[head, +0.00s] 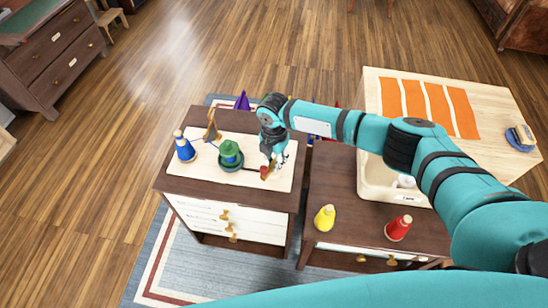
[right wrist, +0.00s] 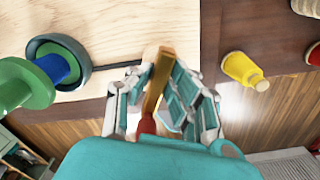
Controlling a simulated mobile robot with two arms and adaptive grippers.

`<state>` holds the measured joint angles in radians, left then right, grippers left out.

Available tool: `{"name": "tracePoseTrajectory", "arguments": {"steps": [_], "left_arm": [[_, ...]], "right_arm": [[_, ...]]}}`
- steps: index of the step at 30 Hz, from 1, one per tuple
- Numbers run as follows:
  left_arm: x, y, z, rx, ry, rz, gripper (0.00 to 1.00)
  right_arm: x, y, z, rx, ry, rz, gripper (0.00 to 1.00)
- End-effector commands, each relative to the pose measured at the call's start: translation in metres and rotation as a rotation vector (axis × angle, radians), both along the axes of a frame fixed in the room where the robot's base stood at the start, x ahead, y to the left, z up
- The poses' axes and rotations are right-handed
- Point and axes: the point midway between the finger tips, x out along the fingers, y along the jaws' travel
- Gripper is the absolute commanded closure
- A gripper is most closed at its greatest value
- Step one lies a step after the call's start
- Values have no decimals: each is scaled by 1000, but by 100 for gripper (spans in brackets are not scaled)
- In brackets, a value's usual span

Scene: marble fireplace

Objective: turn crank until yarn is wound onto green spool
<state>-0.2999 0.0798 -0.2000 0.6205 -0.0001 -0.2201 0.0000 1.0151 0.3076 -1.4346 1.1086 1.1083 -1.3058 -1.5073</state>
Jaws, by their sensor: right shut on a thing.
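The green spool (head: 230,150) stands on a dark round base on a pale board on the left cabinet. In the right wrist view the spool (right wrist: 28,85) shows a blue band between its green parts. A dark crank rod (right wrist: 120,65) runs from the base to an upright brown handle (right wrist: 161,72) with a red end (right wrist: 148,122). My right gripper (head: 268,164) is at this handle, its fingers shut around it, as the right wrist view (right wrist: 162,98) shows. A blue yarn cone (head: 184,149) stands left of the spool. My left gripper is not in view.
A wooden guide piece (head: 211,127) and a purple cone (head: 242,101) stand near the board's back. A yellow cone (head: 325,218) and a red cone (head: 398,229) stand on the right cabinet (head: 335,180). A pale bin (head: 372,185) is behind them.

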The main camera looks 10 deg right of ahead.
Motion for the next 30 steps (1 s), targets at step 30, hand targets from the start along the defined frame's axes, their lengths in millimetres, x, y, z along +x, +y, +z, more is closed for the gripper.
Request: {"name": "tracePoseTrajectory", "arguments": {"steps": [30], "left_arm": [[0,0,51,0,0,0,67]], "right_arm": [[0,1,3,-1,0,-967,100]]}}
